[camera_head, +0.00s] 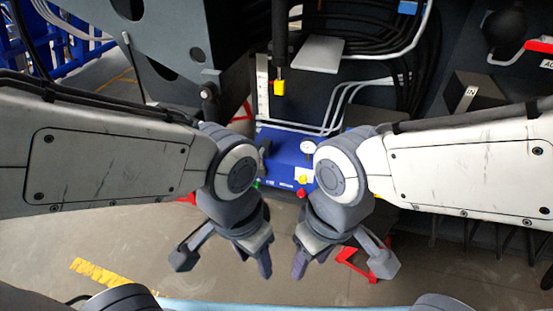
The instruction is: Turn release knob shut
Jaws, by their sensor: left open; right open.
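A blue block (285,150) with a gauge and several small knobs sits at the centre of the head view, partly hidden by both wrists. It carries a yellow knob (303,180) and a red knob (302,193) at its lower front. A black knob shows at its left end. I cannot tell which one is the release knob. My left gripper (225,258) is open and empty, lower left of the block. My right gripper (342,260) is open and empty, lower right of it. Neither visibly touches the block.
A yellow-tipped black part (279,87) hangs above the block. Black hoses (385,55) and white pipes run behind it. A red-handled lever (530,48) is at upper right. A red stand (360,268) is partly behind my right gripper. Open floor (130,240) lies at lower left.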

